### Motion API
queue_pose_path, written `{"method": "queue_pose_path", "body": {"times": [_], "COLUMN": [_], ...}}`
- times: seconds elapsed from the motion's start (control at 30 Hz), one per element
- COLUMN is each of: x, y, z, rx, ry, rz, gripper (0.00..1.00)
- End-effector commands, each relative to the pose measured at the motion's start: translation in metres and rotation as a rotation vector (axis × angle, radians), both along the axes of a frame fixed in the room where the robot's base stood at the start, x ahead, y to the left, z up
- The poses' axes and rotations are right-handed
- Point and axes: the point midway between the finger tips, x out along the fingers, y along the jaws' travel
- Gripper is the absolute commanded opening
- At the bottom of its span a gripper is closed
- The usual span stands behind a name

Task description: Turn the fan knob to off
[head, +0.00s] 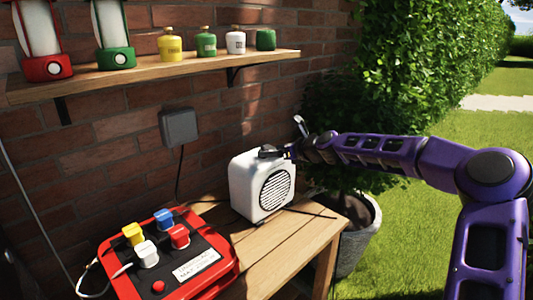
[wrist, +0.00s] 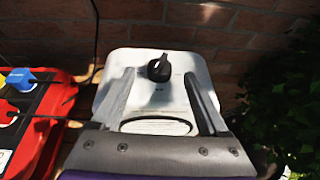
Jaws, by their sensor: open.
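The white fan (head: 250,190) stands on the wooden table, its round dark grille facing front right. Its black knob (wrist: 159,68) sits on the top face and shows between my fingers in the wrist view. The knob's pointer end points up and to the right there. Small marks on the top face are too small to read. My gripper (wrist: 160,90) is open above the fan's top, one finger on each side of the knob, with gaps on both sides.
A red power box (head: 225,262) with several coloured plugs stands left of the fan on the table (head: 285,250). A shelf (head: 160,75) with lanterns and bottles hangs on the brick wall. A potted bush (head: 355,240) stands right of the table.

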Motion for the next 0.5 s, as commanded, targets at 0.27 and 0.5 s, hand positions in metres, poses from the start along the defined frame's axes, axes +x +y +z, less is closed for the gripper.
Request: {"method": "queue_pose_path", "body": {"times": [0.27, 0.5], "x": [0.025, 0.029], "y": [0.022, 0.025], "z": [-0.014, -0.016], "rx": [0.001, 0.000], "ry": [-0.001, 0.000], "rz": [0.000, -0.001], "gripper": [0.78, 0.78]}}
